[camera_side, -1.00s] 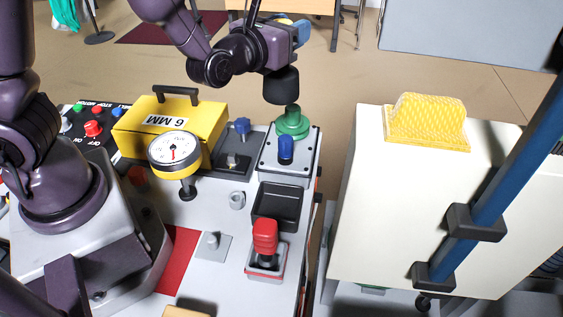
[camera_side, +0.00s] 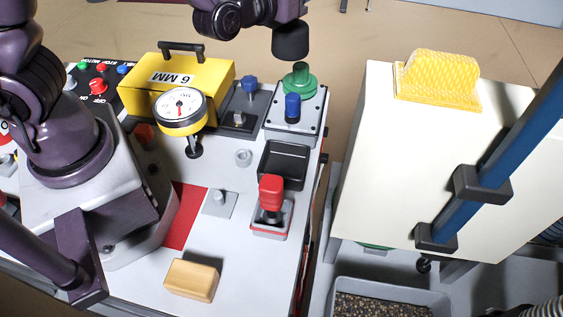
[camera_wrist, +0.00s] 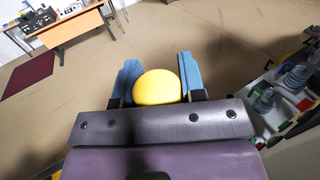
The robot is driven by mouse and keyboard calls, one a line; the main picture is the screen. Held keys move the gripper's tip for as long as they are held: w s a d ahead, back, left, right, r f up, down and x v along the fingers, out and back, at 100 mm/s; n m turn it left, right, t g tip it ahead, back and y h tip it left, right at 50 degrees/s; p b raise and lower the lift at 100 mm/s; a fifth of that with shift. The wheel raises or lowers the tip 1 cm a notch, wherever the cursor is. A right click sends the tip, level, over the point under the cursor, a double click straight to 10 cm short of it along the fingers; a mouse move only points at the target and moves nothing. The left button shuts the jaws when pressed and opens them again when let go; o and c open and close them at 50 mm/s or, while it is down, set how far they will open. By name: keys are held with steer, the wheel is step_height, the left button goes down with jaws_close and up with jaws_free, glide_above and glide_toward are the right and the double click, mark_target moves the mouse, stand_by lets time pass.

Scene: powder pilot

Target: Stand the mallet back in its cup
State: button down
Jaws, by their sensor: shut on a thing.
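My gripper (camera_wrist: 157,65) shows in the wrist view, its two blue fingers on either side of a rounded yellow end, which I take to be part of the mallet (camera_wrist: 157,88). The rest of the mallet is hidden. In the side view my fingers and the mallet are beyond the top edge; only my dark wrist shows.
A yellow case (camera_side: 160,90) with a dial gauge (camera_side: 180,107) stands left of the knobs. A black tray (camera_side: 283,163), a red-handled switch (camera_side: 271,195) and a wooden block (camera_side: 191,280) are nearer. A white cabinet (camera_side: 385,150) bears a yellow ribbed piece (camera_side: 438,78).

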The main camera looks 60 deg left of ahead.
steer(key=s+d+f+h, duration=0.1)
steer(key=s+d+f, duration=0.2)
steer(key=f, duration=0.4)
steer(key=s+d+f+m, duration=0.1)
steer(key=s+d+f, duration=0.2)
steer(key=d+f, duration=0.2)
steer(key=shift+s+d+f+t+h, duration=0.2)
steer(key=shift+f+t+h, duration=0.15)
steer(key=shift+f, duration=1.25)
steer(key=shift+f, duration=2.8)
steer(key=c, duration=0.6)
jaws_free()
steer(key=shift+f, duration=0.1)
steer(key=shift+s, duration=0.1)
